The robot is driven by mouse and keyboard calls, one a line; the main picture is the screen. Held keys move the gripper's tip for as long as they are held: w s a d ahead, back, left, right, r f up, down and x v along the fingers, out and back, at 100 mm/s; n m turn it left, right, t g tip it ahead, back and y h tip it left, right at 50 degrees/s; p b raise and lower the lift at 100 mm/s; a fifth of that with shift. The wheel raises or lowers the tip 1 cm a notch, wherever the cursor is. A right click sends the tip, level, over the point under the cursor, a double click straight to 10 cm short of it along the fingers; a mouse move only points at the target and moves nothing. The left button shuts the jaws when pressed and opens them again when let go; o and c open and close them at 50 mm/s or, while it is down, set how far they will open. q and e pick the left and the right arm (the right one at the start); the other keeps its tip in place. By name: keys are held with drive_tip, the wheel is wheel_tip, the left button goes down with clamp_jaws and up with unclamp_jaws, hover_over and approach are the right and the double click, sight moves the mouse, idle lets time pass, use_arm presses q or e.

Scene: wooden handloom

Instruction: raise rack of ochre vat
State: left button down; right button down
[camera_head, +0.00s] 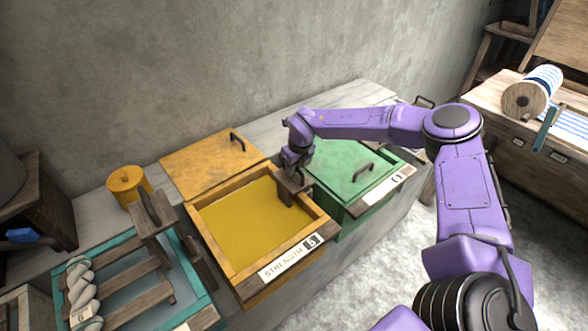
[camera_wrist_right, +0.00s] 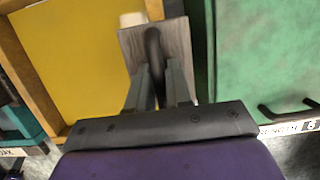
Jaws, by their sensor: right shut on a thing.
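The ochre vat (camera_head: 213,258) is an open wooden box full of ochre liquid (camera_head: 245,222), in the middle of the head view. A brown wooden board of its rack (camera_head: 289,191) stands at the vat's right side, its lower end at the liquid; the rest of the rack is hidden. In the right wrist view the board (camera_wrist_right: 180,42) carries a dark curved handle (camera_wrist_right: 153,45). My right gripper (camera_wrist_right: 160,80) is shut on this handle; it also shows above the board in the head view (camera_head: 295,168). My left gripper is not in view.
The ochre lid (camera_head: 205,160) lies behind the vat. A closed green vat (camera_head: 350,165) stands close on the right. A teal vat with a raised-looking wooden rack (camera_head: 130,292) and pale twisted yarn (camera_head: 82,290) stands left. A yellow pot (camera_head: 127,185) stands behind it.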

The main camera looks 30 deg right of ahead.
drive_tip(key=w+r+p+v, duration=0.1)
drive_tip(key=w+p+v, duration=0.2)
drive_tip(key=p+v, duration=0.6)
drive_tip(key=v, duration=0.5)
drive_tip(key=shift+w+p, duration=0.3)
drive_tip(key=shift+p, duration=0.05)
drive_tip(key=shift+r, duration=0.15)
unclamp_jaws()
drive_tip(key=shift+s+a, duration=0.1)
drive_tip(key=w+p+v, duration=0.1)
drive_tip(key=p+v, duration=0.3)
drive_tip(key=v, duration=0.2)
drive_tip(key=shift+w+r+p, duration=0.15)
drive_tip(key=shift+r+p, duration=0.25)
drive_tip(key=shift+r, duration=0.1)
